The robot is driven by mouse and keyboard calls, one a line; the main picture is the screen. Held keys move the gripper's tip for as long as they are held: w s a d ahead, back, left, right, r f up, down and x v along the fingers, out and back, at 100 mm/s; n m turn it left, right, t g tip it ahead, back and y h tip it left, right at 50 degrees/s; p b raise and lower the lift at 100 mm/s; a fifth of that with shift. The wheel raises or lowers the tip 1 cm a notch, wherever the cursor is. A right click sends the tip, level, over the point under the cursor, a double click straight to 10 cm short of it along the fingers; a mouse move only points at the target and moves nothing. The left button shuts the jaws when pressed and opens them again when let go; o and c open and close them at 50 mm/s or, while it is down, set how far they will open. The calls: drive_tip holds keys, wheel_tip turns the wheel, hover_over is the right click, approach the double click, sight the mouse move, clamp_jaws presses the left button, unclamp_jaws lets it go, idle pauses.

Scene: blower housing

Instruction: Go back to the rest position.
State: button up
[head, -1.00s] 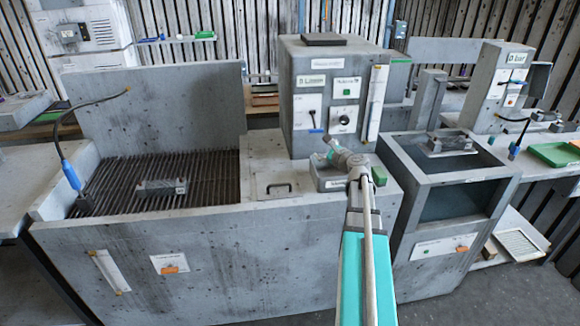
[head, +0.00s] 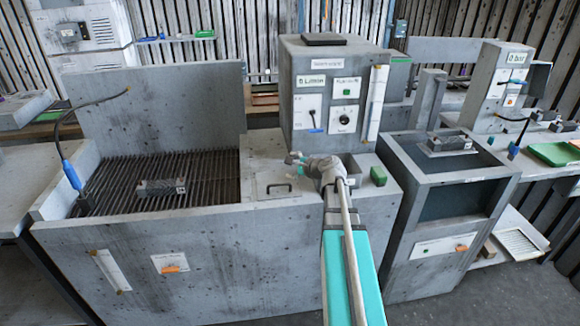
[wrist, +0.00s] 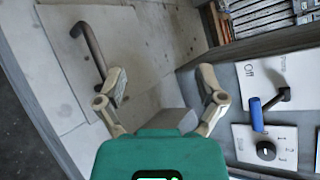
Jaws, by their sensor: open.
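My gripper (head: 294,160) is above the bench, between the hatch with a dark handle (head: 279,188) and the control box (head: 333,95). In the wrist view my gripper (wrist: 165,82) has its two fingers spread apart with nothing between them. The dark handle (wrist: 88,50) shows to the left of the fingers, and the blue-handled switch (wrist: 257,112) of the control box shows to the right. I cannot tell the exact height of my gripper above the bench.
A grey housing block (head: 161,188) lies on the slatted grate (head: 120,165) at the left. Another block (head: 449,144) sits on the glass-fronted cabinet (head: 455,200) at the right. A green button (head: 378,175) stands on the bench beside my arm.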

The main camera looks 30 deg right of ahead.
drive_tip(key=shift+a+f, duration=0.1)
drive_tip(key=shift+a, duration=0.3)
idle(0.3)
drive_tip(key=a+f+n+g, duration=0.1)
drive_tip(key=a+n, duration=0.1)
drive_tip(key=a, duration=0.1)
drive_tip(key=s+a+f+n+g+y, duration=0.1)
drive_tip(key=a+n, duration=0.1)
drive_tip(key=a, duration=0.2)
drive_tip(key=s+a+f+n+g, duration=0.1)
drive_tip(key=a+n, duration=0.1)
drive_tip(key=a, duration=0.1)
drive_tip(key=shift+s+a+f+n+g+y+p, duration=0.2)
drive_tip(key=shift+s+n+g+y+p, duration=0.1)
drive_tip(key=shift+g+p, duration=0.1)
drive_tip(key=s+a+f+n+g+h, duration=0.2)
drive_tip(key=s+a+n+g, duration=0.2)
drive_tip(key=s+a+n, duration=0.3)
drive_tip(key=s+a+f+n+g+h+p, duration=0.1)
drive_tip(key=s+a+f+n+g+h, duration=0.1)
drive_tip(key=s+a+n+g, duration=0.3)
drive_tip(key=shift+s+a+f+n+h+p, duration=0.35)
drive_tip(key=shift+s+a+f+n, duration=0.5)
drive_tip(key=shift+s+a+n, duration=1.1)
drive_tip(key=shift+s+d+m, duration=0.25)
drive_tip(key=shift+d+m, duration=0.05)
drive_tip(key=shift+m, duration=0.05)
